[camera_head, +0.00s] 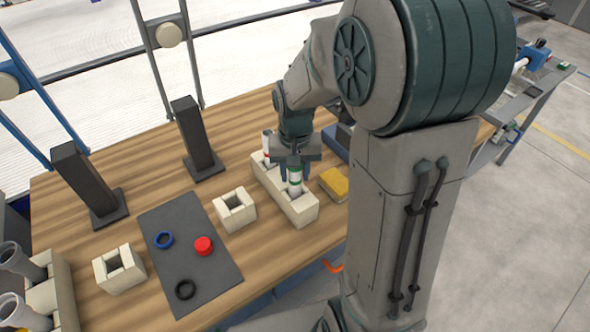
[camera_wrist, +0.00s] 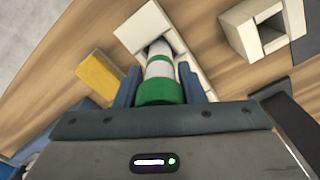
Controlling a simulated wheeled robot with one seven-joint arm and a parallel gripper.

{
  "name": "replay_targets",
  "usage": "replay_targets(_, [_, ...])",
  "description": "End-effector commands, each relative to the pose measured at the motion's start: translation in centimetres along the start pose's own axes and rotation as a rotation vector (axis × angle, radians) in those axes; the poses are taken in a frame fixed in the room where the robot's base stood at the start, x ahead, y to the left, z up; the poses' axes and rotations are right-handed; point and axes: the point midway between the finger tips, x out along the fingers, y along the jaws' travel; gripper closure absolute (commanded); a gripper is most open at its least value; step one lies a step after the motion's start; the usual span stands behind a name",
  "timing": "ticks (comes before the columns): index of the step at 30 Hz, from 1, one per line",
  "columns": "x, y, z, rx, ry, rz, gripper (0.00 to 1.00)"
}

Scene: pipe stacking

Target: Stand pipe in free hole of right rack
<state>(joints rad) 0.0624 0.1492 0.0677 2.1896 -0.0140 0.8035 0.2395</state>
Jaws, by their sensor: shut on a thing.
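The right rack (camera_head: 301,214) is a long cream block on the wooden table. A white pipe (camera_head: 267,143) stands in its far hole.
Two single-hole cream blocks (camera_head: 235,211) (camera_head: 119,269) flank a dark mat (camera_head: 190,250) with blue, red and black rings. A yellow sponge-like block (camera_head: 335,183) lies close right of the rack. A left rack (camera_head: 66,290) holds grey pipes. Two black posts (camera_head: 197,138) (camera_head: 87,186) stand behind.

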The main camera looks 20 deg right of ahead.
Motion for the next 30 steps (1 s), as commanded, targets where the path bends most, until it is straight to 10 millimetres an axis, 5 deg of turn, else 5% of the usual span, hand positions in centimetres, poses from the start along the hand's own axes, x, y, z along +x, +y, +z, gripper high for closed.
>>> replay_targets(12, [0.5, 0.0, 0.0, 0.0, 0.0, 0.0, 0.98])
replay_targets(13, [0.5, 0.0, 0.0, 0.0, 0.0, 0.0, 0.59])
replay_targets(15, [0.5, 0.0, 0.0, 0.0, 0.0, 0.0, 0.39])
replay_targets(25, [0.2, 0.0, 0.0, 0.0, 0.002, 0.0, 0.39])
replay_targets(30, [-1.9, 0.0, -0.1, 0.0, 0.006, -0.001, 0.39])
